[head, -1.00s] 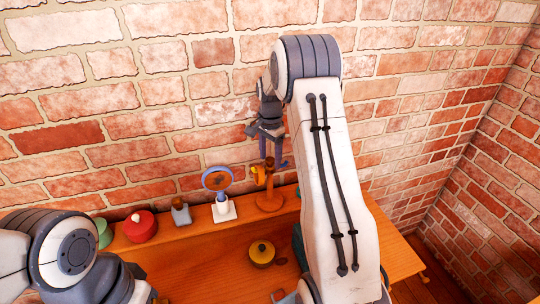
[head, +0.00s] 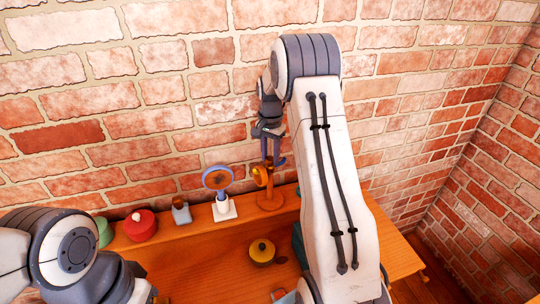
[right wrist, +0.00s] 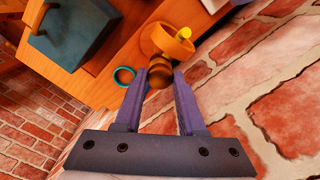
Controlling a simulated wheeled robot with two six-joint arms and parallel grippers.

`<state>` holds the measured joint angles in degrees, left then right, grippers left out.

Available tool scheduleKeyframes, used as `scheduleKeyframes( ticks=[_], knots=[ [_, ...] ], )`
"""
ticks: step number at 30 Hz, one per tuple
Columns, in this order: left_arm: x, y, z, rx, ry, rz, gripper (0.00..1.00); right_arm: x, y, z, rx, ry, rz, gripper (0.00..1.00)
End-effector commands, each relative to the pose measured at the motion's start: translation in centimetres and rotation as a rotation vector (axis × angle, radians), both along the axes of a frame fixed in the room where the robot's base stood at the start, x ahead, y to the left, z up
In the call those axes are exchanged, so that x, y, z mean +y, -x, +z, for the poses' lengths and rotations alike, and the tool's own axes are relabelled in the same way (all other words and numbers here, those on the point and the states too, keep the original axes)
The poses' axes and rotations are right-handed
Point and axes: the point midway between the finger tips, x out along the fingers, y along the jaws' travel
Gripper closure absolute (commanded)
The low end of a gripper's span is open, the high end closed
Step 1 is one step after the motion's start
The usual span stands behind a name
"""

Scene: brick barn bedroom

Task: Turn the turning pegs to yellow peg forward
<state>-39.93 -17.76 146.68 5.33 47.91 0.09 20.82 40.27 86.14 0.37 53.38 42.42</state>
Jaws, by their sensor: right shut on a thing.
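The turning pegs are a wooden stand (head: 271,197) with a round orange base, near the back edge of the wooden table. A yellow peg (head: 259,177) sticks out near its top, toward the front and slightly left. My right gripper (head: 273,160) comes down from above onto the stand's top. In the right wrist view its two purple fingers are shut on a brown wooden peg (right wrist: 159,74). The yellow peg (right wrist: 183,34) shows beyond, over the orange base (right wrist: 160,42). The other pegs are hard to make out. My left arm is at lower left; its gripper is out of view.
A round mirror on a white base (head: 223,210) stands just left of the pegs. A small grey bottle (head: 181,213), a red pot (head: 139,225) and a green item (head: 104,232) are further left. A yellow lidded pot (head: 262,253) stands in front. A brick wall is close behind.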

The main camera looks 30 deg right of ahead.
Motion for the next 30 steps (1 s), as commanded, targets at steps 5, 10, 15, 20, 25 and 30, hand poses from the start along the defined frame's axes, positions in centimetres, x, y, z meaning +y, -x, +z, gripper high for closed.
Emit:
scheduleKeyframes(
  ticks=[5,10,15,20,25,30],
  knots=[
    [0.0,0.0,0.21,0.0,0.0,0.0,1.0,-0.04,-0.08,0.15,-0.002,0.0,0.166,1.0],
    [0.0,0.0,0.33,0.0,0.0,-0.001,1.0,-0.04,-0.1,0.15,-0.003,0.001,0.328,1.0],
    [0.0,0.0,0.43,0.0,0.0,-0.001,1.0,-0.03,-0.12,0.15,-0.003,0.001,0.489,1.0],
    [0.0,0.0,0.51,0.0,0.0,-0.001,1.0,-0.02,-0.14,0.15,-0.003,0.001,0.641,1.0],
    [0.0,0.0,0.58,0.0,0.0,-0.001,1.0,-0.01,-0.17,0.15,-0.004,0.001,0.803,1.0],
    [0.0,0.01,0.64,0.0,0.0,-0.001,1.0,0.01,-0.18,0.16,-0.004,0.002,0.96,1.0]
  ],
)
